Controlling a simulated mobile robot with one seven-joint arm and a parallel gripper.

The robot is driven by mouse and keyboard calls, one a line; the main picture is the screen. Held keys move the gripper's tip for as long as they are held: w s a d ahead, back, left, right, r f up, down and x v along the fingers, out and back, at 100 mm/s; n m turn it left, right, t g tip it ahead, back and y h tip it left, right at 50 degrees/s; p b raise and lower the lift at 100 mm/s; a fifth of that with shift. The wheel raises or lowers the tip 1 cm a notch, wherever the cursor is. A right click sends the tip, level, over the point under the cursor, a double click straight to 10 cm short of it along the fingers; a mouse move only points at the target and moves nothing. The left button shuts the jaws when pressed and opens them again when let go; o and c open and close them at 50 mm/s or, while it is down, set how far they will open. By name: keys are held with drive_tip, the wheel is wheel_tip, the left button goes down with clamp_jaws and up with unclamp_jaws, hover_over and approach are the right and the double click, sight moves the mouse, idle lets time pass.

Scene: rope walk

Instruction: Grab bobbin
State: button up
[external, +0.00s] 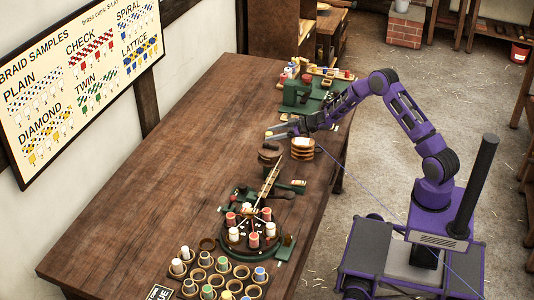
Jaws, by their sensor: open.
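My gripper (279,133) reaches in over the far half of the wooden table, above a dark round stand. Its jaws are open, and a small yellowish thing shows at their tip; I cannot tell whether it is a bobbin or lies between the fingers. Several bobbins with red and white thread, such as a red bobbin (266,214), stand on the round braiding plate (238,245). More bobbins, such as a white bobbin (177,266), stand in round cups in the tray (231,273) at the near edge. Several small coloured bobbins (292,71) stand at the back.
A slanted wooden arm (270,181) rises above the braiding plate. The table's left half is clear.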

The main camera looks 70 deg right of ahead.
clamp_jaws()
idle(0.3)
drive_tip(key=shift+r, duration=0.15)
